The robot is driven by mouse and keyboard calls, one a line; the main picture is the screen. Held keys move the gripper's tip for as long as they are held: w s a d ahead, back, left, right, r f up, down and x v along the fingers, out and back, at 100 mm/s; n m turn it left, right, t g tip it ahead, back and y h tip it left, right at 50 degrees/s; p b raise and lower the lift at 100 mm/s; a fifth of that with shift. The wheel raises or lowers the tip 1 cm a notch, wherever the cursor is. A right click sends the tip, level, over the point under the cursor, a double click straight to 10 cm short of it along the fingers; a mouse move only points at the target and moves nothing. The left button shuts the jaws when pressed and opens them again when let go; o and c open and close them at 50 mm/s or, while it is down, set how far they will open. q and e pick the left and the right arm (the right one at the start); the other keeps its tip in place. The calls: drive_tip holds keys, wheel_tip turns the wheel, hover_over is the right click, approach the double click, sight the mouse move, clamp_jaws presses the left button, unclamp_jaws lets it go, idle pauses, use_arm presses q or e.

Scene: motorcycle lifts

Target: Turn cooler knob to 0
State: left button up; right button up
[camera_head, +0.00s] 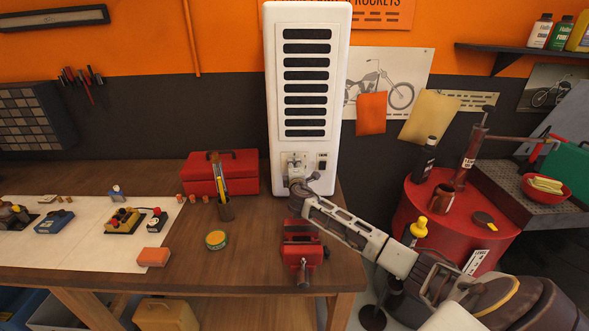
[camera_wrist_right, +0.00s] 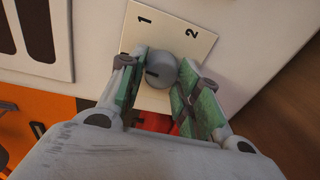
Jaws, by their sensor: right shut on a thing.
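The white cooler (camera_head: 306,20) stands upright at the back right of the wooden workbench, with dark vent slots above and a small control plate low on its front. In the right wrist view, the grey round cooler knob (camera_wrist_right: 163,71) sits on a cream plate (camera_wrist_right: 172,34) marked 1 and 2. A short dark line shows on the left of its face. No 0 mark is visible. My right gripper (camera_head: 294,180) is at the control plate; in the wrist view its green-padded fingers (camera_wrist_right: 160,88) are shut on the knob from both sides. My left gripper is out of view.
A dark switch (camera_head: 322,162) is right of the knob. A red vise (camera_head: 302,250) stands in front of the cooler, below my right arm. A red drum (camera_head: 435,225) stands right of the bench.

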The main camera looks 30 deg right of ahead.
drive_tip(key=shift+f+n, duration=0.1)
drive_tip(key=shift+n, duration=0.6)
drive_tip(key=o, duration=1)
drive_tip(key=shift+a, duration=0.1)
drive_tip(key=shift+o, duration=0.2)
drive_tip(key=v, duration=1.2)
drive_tip(key=shift+w, duration=0.1)
drive_tip(key=shift+a, duration=0.1)
